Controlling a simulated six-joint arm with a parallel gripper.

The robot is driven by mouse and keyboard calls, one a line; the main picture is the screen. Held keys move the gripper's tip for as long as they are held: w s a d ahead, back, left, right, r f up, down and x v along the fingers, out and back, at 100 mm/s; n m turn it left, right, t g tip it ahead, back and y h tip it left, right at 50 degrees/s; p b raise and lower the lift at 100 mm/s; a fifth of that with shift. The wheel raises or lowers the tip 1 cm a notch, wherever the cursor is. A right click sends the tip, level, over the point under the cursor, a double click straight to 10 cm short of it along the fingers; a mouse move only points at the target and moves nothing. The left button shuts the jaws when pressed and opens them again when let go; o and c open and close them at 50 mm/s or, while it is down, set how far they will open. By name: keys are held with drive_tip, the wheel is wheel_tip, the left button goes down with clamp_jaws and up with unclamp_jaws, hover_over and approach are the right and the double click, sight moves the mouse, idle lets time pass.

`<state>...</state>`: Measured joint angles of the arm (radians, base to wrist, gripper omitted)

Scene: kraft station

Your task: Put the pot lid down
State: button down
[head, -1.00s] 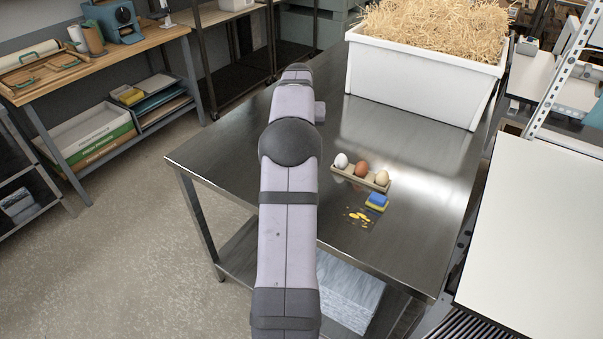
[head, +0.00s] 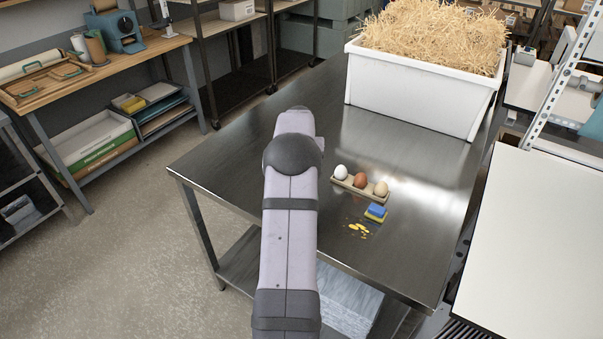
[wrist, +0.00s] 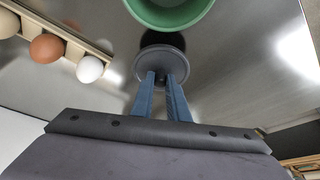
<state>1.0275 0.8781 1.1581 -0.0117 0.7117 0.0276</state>
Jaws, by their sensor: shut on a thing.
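The pot lid (wrist: 161,66) is a small dark grey disc at my fingertips in the wrist view. My gripper (wrist: 168,78) has its two blue fingers close together, shut on the lid's near side. A dark round patch, perhaps its shadow or reflection, shows just beyond the lid on the steel table (head: 230,170). I cannot tell whether the lid touches the table. A green round vessel (wrist: 170,20), perhaps the pot, is beyond it and cut off by the frame's top edge. In the head view my arm hides the gripper, lid and vessel.
An egg holder (wrist: 75,37) with three eggs lies left of the lid in the wrist view. The holder (head: 350,183), a blue-yellow sponge (head: 376,212) and yellow bits (head: 358,230) sit right of my arm in the head view. A white straw-filled bin (head: 410,92) stands behind.

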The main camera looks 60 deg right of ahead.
drive_tip(key=shift+f+p, duration=0.45)
drive_tip(key=shift+f, duration=1.1)
drive_tip(key=shift+f, duration=0.15)
drive_tip(key=c, duration=1.7)
unclamp_jaws()
